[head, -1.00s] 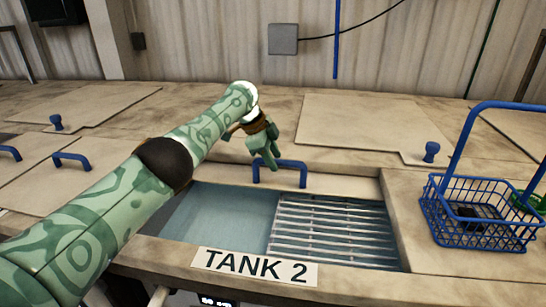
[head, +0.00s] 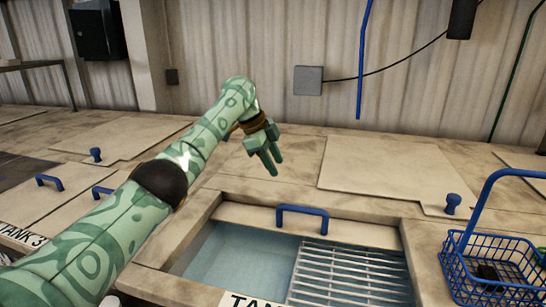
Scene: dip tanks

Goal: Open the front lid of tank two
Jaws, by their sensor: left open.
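Tank two's front opening (head: 230,255) stands uncovered, with bluish liquid on the left and a slatted metal rack (head: 345,275) on the right. Its front lid (head: 350,229), a beige panel with a blue handle (head: 302,210), shows as a narrow strip at the back of the opening. The tank label (head: 252,301) is cut off by the lower picture edge. My left gripper (head: 267,164) is open and empty, above and to the left of the handle and apart from it. My right gripper is out of view.
A blue wire basket (head: 492,277) with a dark item inside stands right of the opening. A rear lid (head: 390,175) with a blue knob (head: 452,203) lies behind. Tank three's label (head: 22,234) and other blue-handled lids are at left. A grey wall box (head: 308,80) hangs behind.

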